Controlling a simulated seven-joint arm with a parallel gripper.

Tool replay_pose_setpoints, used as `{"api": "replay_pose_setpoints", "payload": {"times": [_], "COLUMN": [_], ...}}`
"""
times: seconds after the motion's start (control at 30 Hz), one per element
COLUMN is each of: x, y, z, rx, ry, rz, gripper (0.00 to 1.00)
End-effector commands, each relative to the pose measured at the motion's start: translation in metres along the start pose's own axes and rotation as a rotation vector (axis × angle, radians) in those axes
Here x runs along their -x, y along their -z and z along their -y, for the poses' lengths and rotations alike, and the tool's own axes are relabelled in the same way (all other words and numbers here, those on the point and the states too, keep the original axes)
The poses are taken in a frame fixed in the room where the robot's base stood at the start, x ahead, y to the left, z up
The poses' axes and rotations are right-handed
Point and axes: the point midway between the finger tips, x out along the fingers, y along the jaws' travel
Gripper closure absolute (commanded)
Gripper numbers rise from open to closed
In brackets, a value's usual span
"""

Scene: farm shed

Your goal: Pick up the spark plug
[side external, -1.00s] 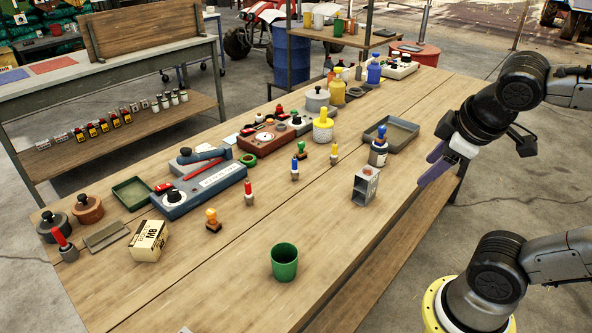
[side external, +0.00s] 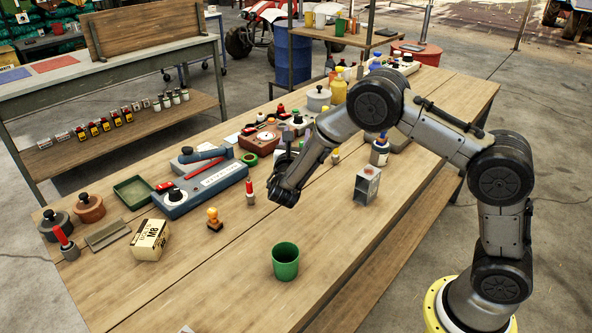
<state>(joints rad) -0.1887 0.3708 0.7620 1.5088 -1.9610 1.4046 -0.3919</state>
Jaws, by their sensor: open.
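Several small upright pieces with coloured tops stand on the wooden table. They include a red-topped one (side external: 249,191), an orange-topped one (side external: 213,219) and a yellow-topped one (side external: 335,155). I cannot tell at this size which one is the spark plug. My arm reaches over the middle of the table, its far end close to the red-topped piece and to its right. My gripper's fingers are hidden behind my arm's end.
A blue-grey case (side external: 208,187), a small labelled box (side external: 149,240), a green cup (side external: 285,262) and a grey metal block (side external: 367,185) stand around the arm. Jars and containers crowd the table's far end. The table's near right stretch is clear.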

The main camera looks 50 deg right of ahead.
Motion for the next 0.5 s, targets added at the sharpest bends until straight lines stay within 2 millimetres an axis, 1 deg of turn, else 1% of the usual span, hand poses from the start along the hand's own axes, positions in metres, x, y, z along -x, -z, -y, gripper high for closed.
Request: {"api": "replay_pose_setpoints", "payload": {"times": [0.03,0.1,0.5], "x": [0.004,0.008,0.012], "y": [0.018,0.033,0.072], "z": [0.0,0.001,0.002], "rx": [0.031,0.06,0.071], "ry": [-0.006,-0.012,-0.017], "rz": [-0.015,-0.029,-0.036], "gripper": [0.45,0.45,0.45]}}
